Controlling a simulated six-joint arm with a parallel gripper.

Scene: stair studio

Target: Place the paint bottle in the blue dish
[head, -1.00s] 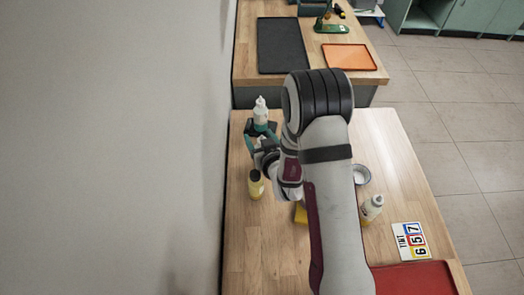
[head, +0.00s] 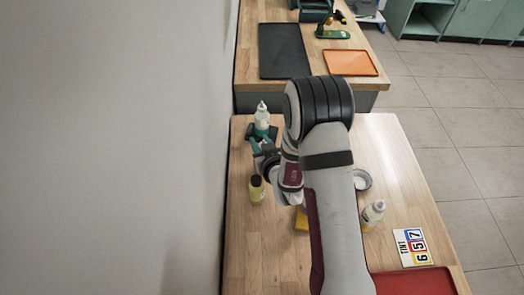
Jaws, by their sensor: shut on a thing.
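A white paint bottle (head: 262,115) with a pointed nozzle stands about upright at the left far part of the near table. My gripper (head: 263,137), with dark and teal fingers, is shut on its lower part. I cannot tell whether the bottle's base touches the table. A round dish (head: 362,181) with a greyish rim and pale inside shows partly to the right of my arm, which hides its left side. Its colour does not read clearly as blue. The gripper and bottle are well to the left of this dish.
A yellow bottle with a dark cap (head: 257,190) stands just below my gripper. A pale bottle (head: 373,214), a number card (head: 411,246) and a red tray (head: 415,283) are at the right. A yellow object (head: 301,219) is partly hidden by my arm. The table's right far part is bare.

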